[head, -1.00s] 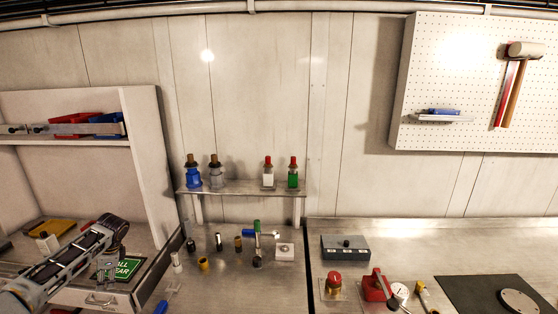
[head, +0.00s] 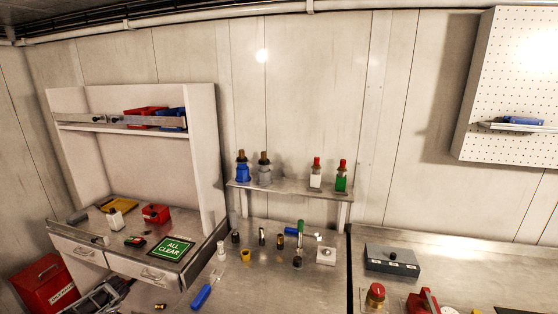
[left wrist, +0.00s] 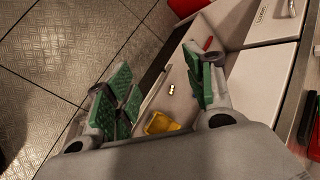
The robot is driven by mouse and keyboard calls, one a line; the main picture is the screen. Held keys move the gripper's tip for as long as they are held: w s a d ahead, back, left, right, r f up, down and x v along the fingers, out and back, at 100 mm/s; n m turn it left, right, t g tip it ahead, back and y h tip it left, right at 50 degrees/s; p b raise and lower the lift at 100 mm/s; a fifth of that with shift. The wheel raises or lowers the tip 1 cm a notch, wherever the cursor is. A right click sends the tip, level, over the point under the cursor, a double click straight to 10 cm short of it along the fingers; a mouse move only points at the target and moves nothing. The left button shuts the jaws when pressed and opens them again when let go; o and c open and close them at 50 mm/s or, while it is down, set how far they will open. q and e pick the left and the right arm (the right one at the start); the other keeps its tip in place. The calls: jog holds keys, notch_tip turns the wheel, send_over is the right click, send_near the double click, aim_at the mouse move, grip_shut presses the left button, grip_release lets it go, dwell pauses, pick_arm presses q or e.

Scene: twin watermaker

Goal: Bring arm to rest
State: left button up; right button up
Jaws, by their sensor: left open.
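My left gripper (head: 108,293) is low at the left of the head view, in front of the drawers and right of a red bin. It is partly cut off by the lower edge. In the left wrist view my left gripper (left wrist: 165,88) has its green-padded fingers spread wide, with nothing held between them. Beyond the fingers lie a yellow piece (left wrist: 161,123) and a small brass piece (left wrist: 171,89) on a pale surface. My right gripper is in neither view.
The desk with drawers (head: 145,273) holds a green ALL CLEAR sign (head: 172,249). A red bin (head: 43,284) stands left of it. Small parts and a blue-handled tool (head: 201,296) lie on the bench. Bottles stand on a shelf (head: 290,188). Tiled floor (left wrist: 75,50) is clear.

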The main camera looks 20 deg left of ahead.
pick_arm(q)
jog(key=s+a+f, duration=0.2)
jog(key=s+a, duration=0.2)
jog(key=s, duration=0.5)
jog(key=s+a+f+t+y, duration=0.1)
jog(key=s+a+f, duration=0.3)
jog(key=s, duration=0.6)
jog(key=s+a+f, duration=0.1)
jog(key=s+a, duration=0.4)
jog(key=s, duration=0.4)
jog(key=s+d+f+n+h, duration=0.15)
jog(key=s+d+f, duration=0.25)
jog(key=d+f, duration=1)
jog(key=s+d+f+h, duration=0.3)
jog(key=d+f, duration=0.6)
jog(key=d, duration=0.8)
jog(key=s+d+f+h+b, duration=0.1)
jog(key=d+f, duration=0.3)
jog(key=d, duration=0.8)
jog(key=s+d+f+n+h+b, duration=0.1)
jog(key=d+f, duration=0.3)
jog(key=d, duration=0.9)
jog(key=s+d+f+n+g+h+b, duration=0.1)
jog(key=d+f, duration=0.3)
jog(key=d, duration=0.8)
jog(key=shift+d+f+h+b, duration=0.3)
jog(key=shift+d+h+b, duration=0.05)
jog(key=shift+h+b, duration=0.3)
